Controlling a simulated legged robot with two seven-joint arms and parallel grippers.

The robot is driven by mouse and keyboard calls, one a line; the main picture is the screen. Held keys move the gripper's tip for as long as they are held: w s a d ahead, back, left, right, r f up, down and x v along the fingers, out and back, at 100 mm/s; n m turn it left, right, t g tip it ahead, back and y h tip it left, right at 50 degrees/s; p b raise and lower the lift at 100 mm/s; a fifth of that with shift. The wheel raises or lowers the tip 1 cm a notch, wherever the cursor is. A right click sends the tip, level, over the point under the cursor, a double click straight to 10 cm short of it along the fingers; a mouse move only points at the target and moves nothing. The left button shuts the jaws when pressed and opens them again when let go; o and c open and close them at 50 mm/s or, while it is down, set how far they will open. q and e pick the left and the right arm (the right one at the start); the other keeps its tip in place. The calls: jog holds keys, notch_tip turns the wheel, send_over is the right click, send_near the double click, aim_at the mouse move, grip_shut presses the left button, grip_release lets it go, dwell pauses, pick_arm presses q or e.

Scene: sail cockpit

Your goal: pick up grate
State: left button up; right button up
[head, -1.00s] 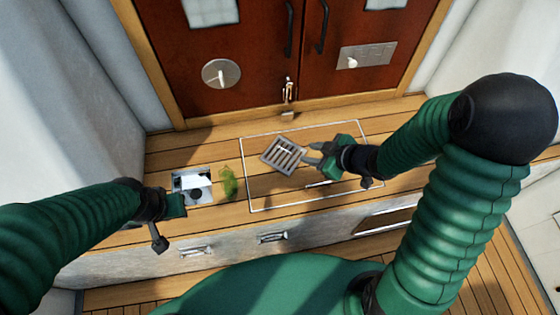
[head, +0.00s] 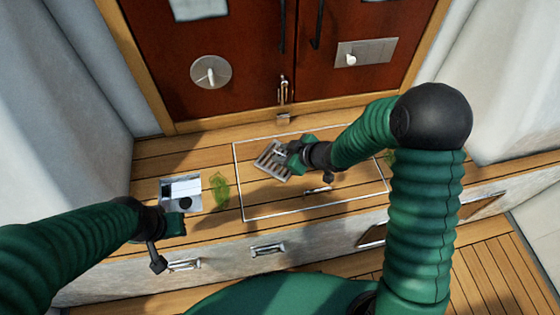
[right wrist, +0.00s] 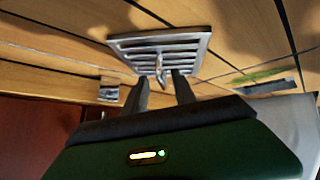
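The grey slatted grate (head: 268,168) lies on the wooden deck inside the pale rectangular outline, in the head view. It also shows in the right wrist view (right wrist: 160,38), with a small upright tab (right wrist: 159,68) on it. My right gripper (head: 283,153) is over the grate's right part and hides some of it. Its two fingers (right wrist: 161,84) are apart in the wrist view, with the tab seen between their tips; contact is not clear. My left gripper (head: 180,222) is by the bench's front edge, away from the grate; its finger opening is not clear.
A square metal drain recess (head: 181,190) with a dark hole is left of the grate, with green weed (head: 220,190) beside it. Red-brown doors (head: 265,60) with a padlock (head: 283,118) stand behind. A small handle (head: 318,191) lies within the outline.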

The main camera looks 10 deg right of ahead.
jog(key=c, duration=0.3)
jog(key=shift+a+r, duration=0.1)
jog(key=shift+a, duration=0.1)
grip_shut()
jog(key=shift+d, duration=0.1)
dwell(0.7)
